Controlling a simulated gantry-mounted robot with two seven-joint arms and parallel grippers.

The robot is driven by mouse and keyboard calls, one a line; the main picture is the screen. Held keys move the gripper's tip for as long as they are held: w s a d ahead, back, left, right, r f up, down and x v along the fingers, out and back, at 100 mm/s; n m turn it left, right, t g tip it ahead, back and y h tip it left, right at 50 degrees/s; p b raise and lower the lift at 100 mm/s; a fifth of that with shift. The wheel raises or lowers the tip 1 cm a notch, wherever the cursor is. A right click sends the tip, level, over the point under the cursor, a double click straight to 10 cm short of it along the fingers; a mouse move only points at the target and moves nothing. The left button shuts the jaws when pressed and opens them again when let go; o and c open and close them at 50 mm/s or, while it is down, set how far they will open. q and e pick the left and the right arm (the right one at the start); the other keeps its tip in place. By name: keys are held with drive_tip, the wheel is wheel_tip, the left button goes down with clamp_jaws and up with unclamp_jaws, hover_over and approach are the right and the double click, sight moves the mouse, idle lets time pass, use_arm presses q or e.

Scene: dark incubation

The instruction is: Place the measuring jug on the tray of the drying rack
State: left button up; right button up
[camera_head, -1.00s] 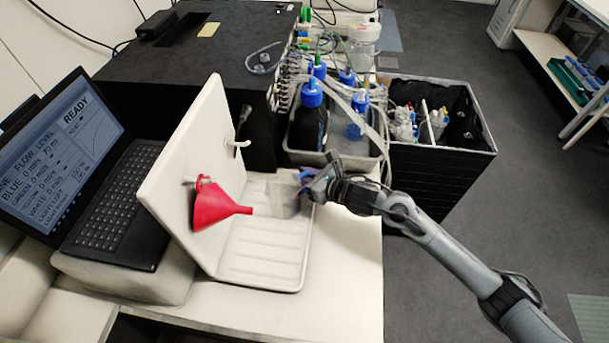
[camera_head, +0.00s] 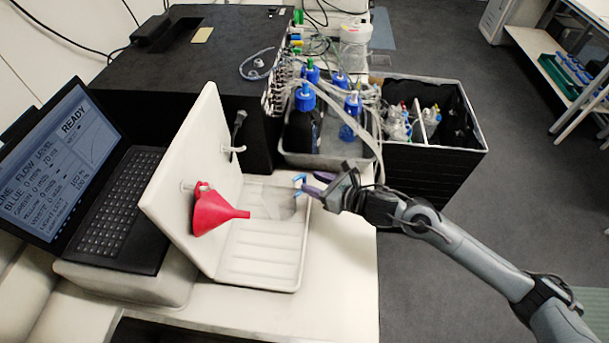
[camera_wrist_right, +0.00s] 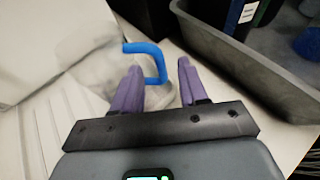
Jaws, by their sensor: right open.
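The measuring jug (camera_head: 271,203) is clear with a blue handle (camera_head: 299,180). It sits on the flat tray of the white drying rack (camera_head: 262,268), at the tray's far end, with its handle toward the right. In the right wrist view the blue handle (camera_wrist_right: 158,52) shows at the fingertips, its lower end in the gap between them; the clear body is faint to the left. My right gripper (camera_head: 311,186) is open at the handle's right side, not clamped on it. Contact cannot be told. My left gripper is not in view.
A red funnel (camera_head: 214,212) hangs on a peg of the rack's upright panel. Behind the jug stands a grey tray (camera_head: 300,160) of blue-capped bottles. A black crate (camera_head: 420,180) is at the right, a laptop (camera_head: 112,205) at the left.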

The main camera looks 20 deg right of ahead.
drive_tip(key=v, duration=0.5)
drive_tip(key=shift+s+d+r+p, duration=0.1)
drive_tip(key=shift+s+d+p, duration=0.05)
drive_tip(key=shift+s+p, duration=0.2)
drive_tip(key=shift+w, duration=0.1)
